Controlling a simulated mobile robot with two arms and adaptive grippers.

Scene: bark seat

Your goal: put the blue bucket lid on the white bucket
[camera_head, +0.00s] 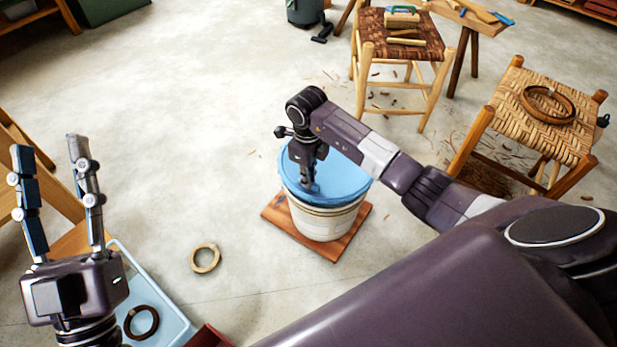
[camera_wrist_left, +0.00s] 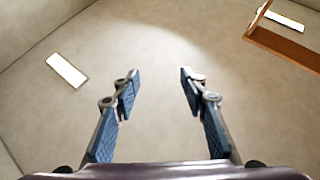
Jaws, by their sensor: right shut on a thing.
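The white bucket (camera_head: 325,222) stands upright on a square wooden board on the floor. The blue bucket lid (camera_head: 345,180) lies over the bucket's top and looks about level; I cannot tell if it is fully seated. My right gripper (camera_head: 311,185) points down onto the lid from above and is shut on it, with its fingertips at the lid's upper side. My left gripper (camera_head: 52,200) is raised at the left, fingers pointing up, open and empty. In the left wrist view its two fingers (camera_wrist_left: 160,85) stand apart with nothing between them.
The wooden board (camera_head: 350,240) lies under the bucket. A tape ring (camera_head: 205,259) lies on the floor left of it. A pale blue tray (camera_head: 165,305) with a dark ring (camera_head: 141,322) is at lower left. Woven stools (camera_head: 405,50) (camera_head: 520,100) stand at the right.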

